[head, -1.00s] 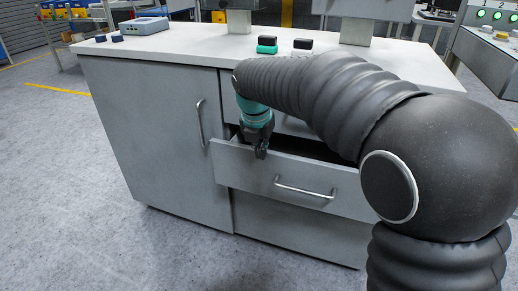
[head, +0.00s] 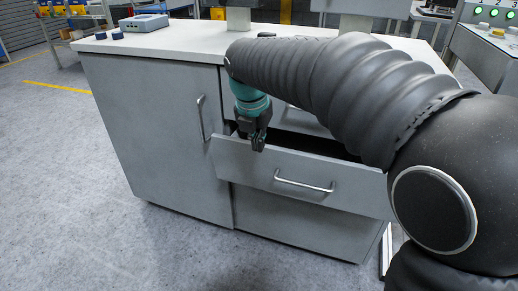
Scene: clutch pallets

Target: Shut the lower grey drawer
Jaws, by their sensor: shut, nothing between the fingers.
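The lower grey drawer (head: 240,168) stands pulled out from the front of the grey cabinet, with a silver bar handle (head: 303,185) across its front. Its dark inside shows in part behind the front panel. My gripper (head: 258,147) points down at the top edge of the drawer front, near its left end. The gripper is shut and holds nothing. I cannot tell whether its tips touch the panel. My arm hides the right part of the drawer's opening and much of the upper drawer.
The cabinet door (head: 150,140) with a vertical handle is closed on the left. A grey box (head: 144,23) and small dark blue pieces (head: 109,34) lie on the white countertop (head: 190,42). The floor (head: 90,220) in front and at left is clear.

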